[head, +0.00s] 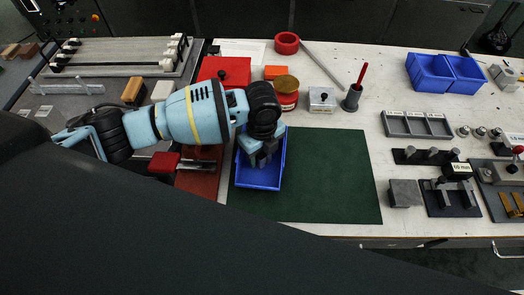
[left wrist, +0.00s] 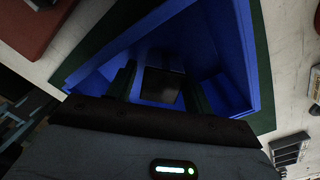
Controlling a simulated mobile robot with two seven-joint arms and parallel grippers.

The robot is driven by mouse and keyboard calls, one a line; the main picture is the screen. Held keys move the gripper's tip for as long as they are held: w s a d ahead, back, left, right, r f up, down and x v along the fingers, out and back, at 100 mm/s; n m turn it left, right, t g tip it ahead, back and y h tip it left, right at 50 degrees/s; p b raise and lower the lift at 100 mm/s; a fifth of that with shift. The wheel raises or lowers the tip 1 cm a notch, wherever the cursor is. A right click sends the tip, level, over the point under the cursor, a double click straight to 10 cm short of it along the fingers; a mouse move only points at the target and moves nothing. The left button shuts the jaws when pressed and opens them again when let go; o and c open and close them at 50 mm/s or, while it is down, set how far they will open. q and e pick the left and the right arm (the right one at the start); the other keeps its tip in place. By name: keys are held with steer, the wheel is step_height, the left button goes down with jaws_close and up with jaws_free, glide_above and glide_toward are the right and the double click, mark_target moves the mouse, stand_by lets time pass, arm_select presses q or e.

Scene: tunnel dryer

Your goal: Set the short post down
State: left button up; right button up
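My left gripper (head: 262,156) reaches down into the blue tray (head: 258,184), which stands at the left edge of the green mat. In the left wrist view my left gripper (left wrist: 160,92) has its two dark fingers on either side of a dark grey piece, the short post (left wrist: 160,86). The piece fills the gap between the fingers, and the blue tray walls (left wrist: 232,50) surround it. Shadow hides whether its lower end touches the tray floor. In the head view the gripper hides the post. My right gripper is in neither view.
The green mat (head: 325,175) is clear right of the tray. A grey compartment tray (head: 416,124), a post rack (head: 425,157) and a grey block (head: 405,193) are at the right.

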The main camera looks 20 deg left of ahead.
arm_select(q)
steer(key=shift+o, duration=0.5)
steer(key=shift+r, duration=0.25)
step_height(320, 180, up, 12)
steer(key=p, duration=0.1)
steer(key=shift+f, duration=0.15)
stand_by(0.3)
